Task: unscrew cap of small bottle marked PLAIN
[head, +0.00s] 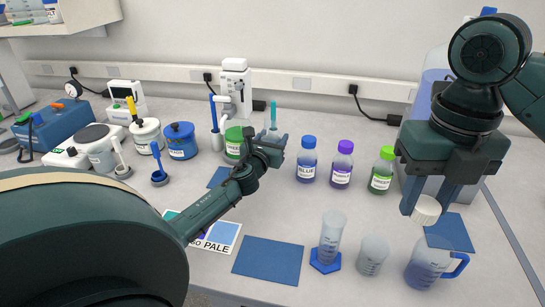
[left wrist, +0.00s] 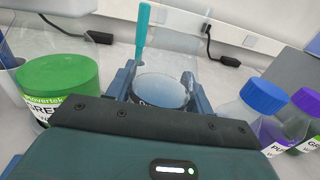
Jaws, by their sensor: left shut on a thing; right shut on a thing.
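My left gripper (head: 271,143) is shut on a round, clear-looking vessel in the middle of the table. In the left wrist view this vessel (left wrist: 163,91) sits between the fingers, with a pale, see-through round top and no cap visible on it. Its label is mostly hidden, so I cannot read PLAIN. My right gripper (head: 429,204) is shut on a white ribbed cap (head: 426,211) at the right, well apart from the left gripper. The cap is held above the table near a small blue mat (head: 452,233).
Blue, purple and green capped bottles (head: 340,164) stand between the grippers. A graduated cylinder (head: 331,238), a beaker (head: 371,257) and a jug (head: 428,265) stand at the front right. A larger blue mat (head: 268,260) lies bare at the front. A green-lidded jar (left wrist: 58,88) is close left of my left gripper.

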